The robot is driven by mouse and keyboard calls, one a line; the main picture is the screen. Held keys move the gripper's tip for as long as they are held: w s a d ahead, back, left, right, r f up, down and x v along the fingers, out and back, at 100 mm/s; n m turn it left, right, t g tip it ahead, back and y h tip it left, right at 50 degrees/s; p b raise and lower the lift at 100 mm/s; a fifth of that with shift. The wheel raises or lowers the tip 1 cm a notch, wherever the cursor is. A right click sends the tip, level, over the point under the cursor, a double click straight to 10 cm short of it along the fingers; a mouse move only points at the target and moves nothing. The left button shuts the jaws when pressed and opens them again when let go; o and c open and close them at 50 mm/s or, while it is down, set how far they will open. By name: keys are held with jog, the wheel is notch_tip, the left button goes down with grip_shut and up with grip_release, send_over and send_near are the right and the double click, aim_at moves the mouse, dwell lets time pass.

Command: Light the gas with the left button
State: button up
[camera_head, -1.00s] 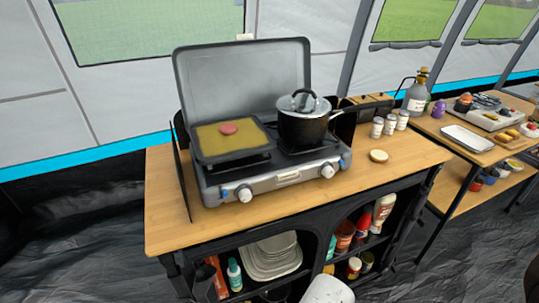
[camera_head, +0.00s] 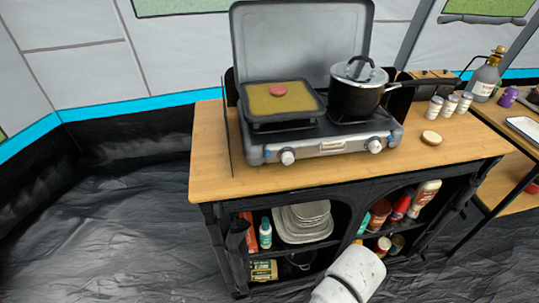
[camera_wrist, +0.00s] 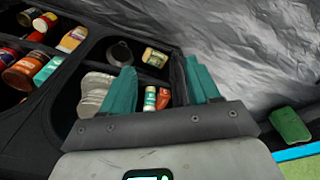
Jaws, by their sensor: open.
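A two-burner camping stove (camera_head: 330,147) with its lid raised stands on the wooden counter. Its front panel has a left white knob (camera_head: 287,157) with a small blue button (camera_head: 267,154) to the left of it. A right white knob (camera_head: 375,145) has another small blue button (camera_head: 391,138) to the right of it. A griddle pan (camera_head: 255,112) with a pink round piece covers the left burner; no flame shows. My gripper (camera_wrist: 162,80) is open and empty in the wrist view, with its teal fingers towards the shelves under the counter, away from the stove. The stove is outside the wrist view.
A lidded black pot (camera_head: 352,98) stands on the right burner, its handle reaching right. Several shakers (camera_head: 450,105) and a round wooden piece (camera_head: 431,138) are on the counter (camera_head: 225,182) to the right. Shelves below hold plates (camera_head: 300,222) and bottles. The floor at left is clear.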

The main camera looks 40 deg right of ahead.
grip_shut()
dwell(0.3)
dwell(1.2)
